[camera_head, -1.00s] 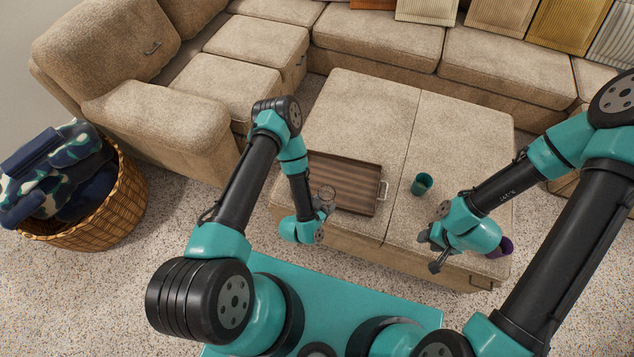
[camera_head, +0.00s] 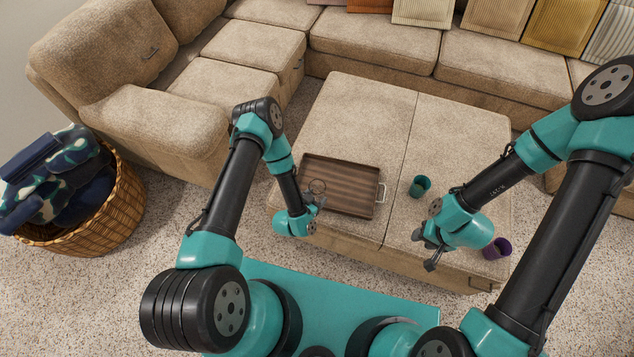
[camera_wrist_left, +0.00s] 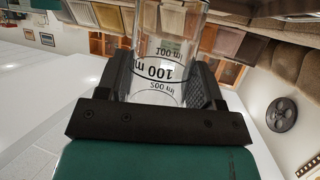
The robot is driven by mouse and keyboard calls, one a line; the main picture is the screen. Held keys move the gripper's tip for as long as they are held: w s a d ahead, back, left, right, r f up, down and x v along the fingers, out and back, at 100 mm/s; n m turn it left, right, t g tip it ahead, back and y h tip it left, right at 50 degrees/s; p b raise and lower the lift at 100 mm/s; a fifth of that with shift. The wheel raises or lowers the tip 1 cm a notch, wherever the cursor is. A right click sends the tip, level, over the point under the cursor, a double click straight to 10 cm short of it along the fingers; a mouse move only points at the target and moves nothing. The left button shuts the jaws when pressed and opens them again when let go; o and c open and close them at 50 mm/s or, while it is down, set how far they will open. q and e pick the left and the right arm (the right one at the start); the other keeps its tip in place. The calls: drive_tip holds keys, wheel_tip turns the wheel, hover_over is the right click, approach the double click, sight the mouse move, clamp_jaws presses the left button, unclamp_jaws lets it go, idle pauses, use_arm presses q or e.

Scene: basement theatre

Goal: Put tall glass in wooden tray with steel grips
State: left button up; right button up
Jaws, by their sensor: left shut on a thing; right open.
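The wooden tray (camera_head: 345,171) with steel grips lies on the beige ottoman, its right grip showing at its right end. My left gripper (camera_head: 316,200) is at the tray's left front part. It is shut on the tall glass (camera_head: 317,187), which is clear and hard to make out in the head view. In the left wrist view the glass (camera_wrist_left: 165,62) stands between the two fingers and shows printed volume marks. I cannot tell whether its base touches the tray. My right gripper (camera_head: 424,250) is open and empty over the ottoman's front right.
A teal cup (camera_head: 420,186) stands on the ottoman right of the tray. A purple cup (camera_head: 497,248) stands near the front right corner, close to my right gripper. A wicker basket (camera_head: 115,220) with cloth stands on the carpet at left. The ottoman's back is clear.

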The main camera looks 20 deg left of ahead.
use_arm(q)
drive_tip(key=w+a, duration=0.2)
drive_tip(key=w, duration=0.7)
drive_tip(key=shift+a+f, duration=0.3)
drive_tip(key=shift+f, duration=0.15)
drive_tip(key=shift+f, duration=1.75)
drive_tip(key=shift+f, duration=0.15)
drive_tip(key=o, duration=1.1)
